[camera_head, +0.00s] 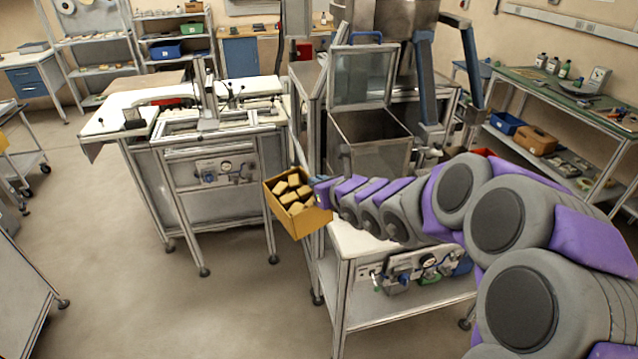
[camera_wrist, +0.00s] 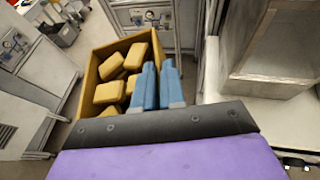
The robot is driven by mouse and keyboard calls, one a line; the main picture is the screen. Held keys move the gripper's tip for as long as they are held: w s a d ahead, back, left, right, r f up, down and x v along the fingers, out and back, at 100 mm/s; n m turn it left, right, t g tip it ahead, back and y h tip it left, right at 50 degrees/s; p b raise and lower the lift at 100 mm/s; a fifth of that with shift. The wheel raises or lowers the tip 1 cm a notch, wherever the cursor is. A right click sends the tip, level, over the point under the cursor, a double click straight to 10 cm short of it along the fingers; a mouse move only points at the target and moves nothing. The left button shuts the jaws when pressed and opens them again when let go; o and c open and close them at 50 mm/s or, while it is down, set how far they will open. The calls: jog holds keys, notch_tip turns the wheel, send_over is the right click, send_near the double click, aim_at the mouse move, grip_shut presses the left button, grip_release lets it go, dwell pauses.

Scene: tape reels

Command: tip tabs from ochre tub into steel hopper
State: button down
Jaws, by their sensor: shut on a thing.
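The ochre tub (camera_head: 301,222) holds several yellowish tabs (camera_head: 291,190) and hangs in the air, a little tilted in the picture, left of the steel hopper. It also shows in the wrist view (camera_wrist: 91,78), with the tabs (camera_wrist: 110,92) inside. My gripper (camera_head: 318,190) is shut on the tub's near wall; its blue fingers show in the wrist view (camera_wrist: 158,85). The open-topped steel hopper (camera_head: 372,160) stands to the right on a frame, with a raised clear panel (camera_head: 361,77) behind its opening. Its wall is at the upper right in the wrist view (camera_wrist: 265,87).
A bench with a white top (camera_head: 120,105) and a machine stands left of the tub. A framed stand (camera_head: 400,265) with gauges is below my arm. A green-topped bench (camera_head: 560,95) is at right. Open floor (camera_head: 130,270) lies at lower left.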

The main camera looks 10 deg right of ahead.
notch_tip(320, 180, up, 2)
jog(key=shift+p, duration=0.5)
jog(key=shift+w+d+f+b, duration=0.1)
jog(key=shift+d+f+b, duration=0.1)
jog(key=shift+d+b, duration=0.15)
jog(key=shift+a+f+m, duration=0.1)
jog(key=shift+a+m, duration=0.15)
jog(key=shift+m, duration=0.05)
